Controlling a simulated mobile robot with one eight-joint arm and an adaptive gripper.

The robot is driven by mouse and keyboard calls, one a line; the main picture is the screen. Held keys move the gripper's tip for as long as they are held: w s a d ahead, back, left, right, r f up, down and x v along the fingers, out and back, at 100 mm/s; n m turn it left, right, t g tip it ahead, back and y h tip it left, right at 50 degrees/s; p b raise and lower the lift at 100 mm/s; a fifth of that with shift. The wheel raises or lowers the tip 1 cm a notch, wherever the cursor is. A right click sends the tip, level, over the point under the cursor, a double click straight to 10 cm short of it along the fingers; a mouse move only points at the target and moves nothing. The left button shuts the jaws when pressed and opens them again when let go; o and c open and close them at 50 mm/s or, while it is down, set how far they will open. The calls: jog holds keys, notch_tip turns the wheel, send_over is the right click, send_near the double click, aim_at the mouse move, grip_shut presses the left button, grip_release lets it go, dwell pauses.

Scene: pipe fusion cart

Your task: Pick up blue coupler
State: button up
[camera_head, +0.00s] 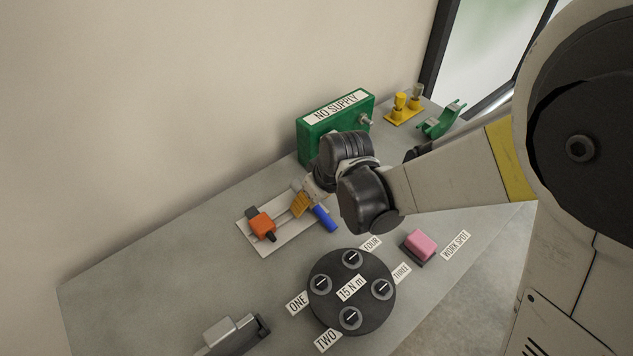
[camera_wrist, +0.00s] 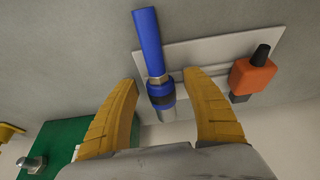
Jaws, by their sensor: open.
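The blue coupler (camera_wrist: 151,50) lies on a pale plate (camera_wrist: 205,55) on the grey table, with a blue shaft, a dark band and a silver metal end. In the head view the blue coupler (camera_head: 324,219) shows just right of my gripper, partly hidden by it. My gripper (camera_wrist: 160,88) is open, its yellow fingers on either side of the coupler's lower part in the wrist view. I see gaps between both fingers and the coupler. In the head view my gripper (camera_head: 299,204) is over the right part of the plate.
An orange-and-black fitting (camera_head: 262,224) sits on the plate's left side. A green "NO SUPPLY" box (camera_head: 312,143) stands close behind my gripper. A black round dial plate (camera_head: 331,303), a pink block (camera_head: 420,243) and yellow fittings (camera_head: 402,112) are also on the table.

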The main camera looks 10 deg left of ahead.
jog(key=shift+w+a+f, duration=0.1)
jog(key=shift+f, duration=0.15)
jog(key=shift+r, duration=0.1)
jog(key=shift+c, duration=0.5)
grip_shut()
